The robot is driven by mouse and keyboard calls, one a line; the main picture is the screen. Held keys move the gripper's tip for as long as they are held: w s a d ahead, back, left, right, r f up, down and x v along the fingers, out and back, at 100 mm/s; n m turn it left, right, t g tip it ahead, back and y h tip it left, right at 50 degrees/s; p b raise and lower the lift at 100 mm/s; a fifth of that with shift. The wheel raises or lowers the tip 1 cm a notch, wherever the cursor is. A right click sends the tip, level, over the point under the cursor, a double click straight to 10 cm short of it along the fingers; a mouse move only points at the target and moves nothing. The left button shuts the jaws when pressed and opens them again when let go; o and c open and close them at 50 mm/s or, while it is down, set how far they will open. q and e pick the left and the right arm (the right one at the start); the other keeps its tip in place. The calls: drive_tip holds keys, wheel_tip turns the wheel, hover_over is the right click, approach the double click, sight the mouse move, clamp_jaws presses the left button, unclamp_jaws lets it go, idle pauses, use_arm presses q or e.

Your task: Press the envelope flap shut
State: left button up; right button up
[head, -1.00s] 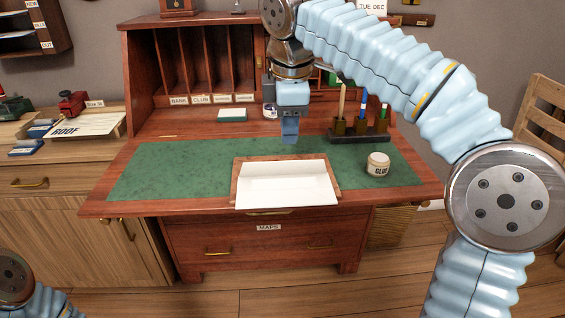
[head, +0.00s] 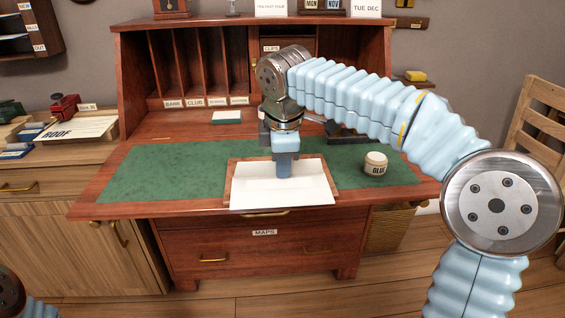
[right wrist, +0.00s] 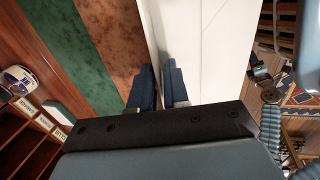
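A white envelope (head: 300,190) lies on a brown wooden board (head: 228,185) on the desk's green mat. It also shows in the right wrist view (right wrist: 205,45), with a narrow white strip, likely the flap (right wrist: 149,20), along its board-side edge. My right gripper (head: 284,172) points down at the far part of the envelope and hides some of it. In the right wrist view, its two dark fingers (right wrist: 159,88) stand a narrow gap apart at that edge. Whether they touch the paper or have the flap between them is unclear. My left gripper is out of view.
A glue jar (head: 375,164) stands on the mat right of the board. A dark pen stand (head: 345,136) is partly hidden behind my right arm. Upright pigeonholes (head: 205,70) rise at the back. The mat's left side (head: 160,170) is clear.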

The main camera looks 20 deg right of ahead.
clamp_jaws()
drive_tip(key=shift+s+f+t+b, duration=0.2)
drive_tip(key=shift+f+t+b, duration=0.25)
drive_tip(key=shift+b, duration=0.55)
drive_tip(key=shift+a+r+t, duration=0.1)
drive_tip(key=shift+r+t, duration=0.1)
drive_tip(key=shift+t, duration=0.05)
drive_tip(key=shift+r, duration=0.15)
drive_tip(key=shift+o, duration=1.6)
unclamp_jaws()
drive_tip(key=shift+r, duration=0.1)
drive_tip(key=p+v, duration=0.3)
drive_tip(key=v, duration=1)
drive_tip(key=shift+s+a+r, duration=0.25)
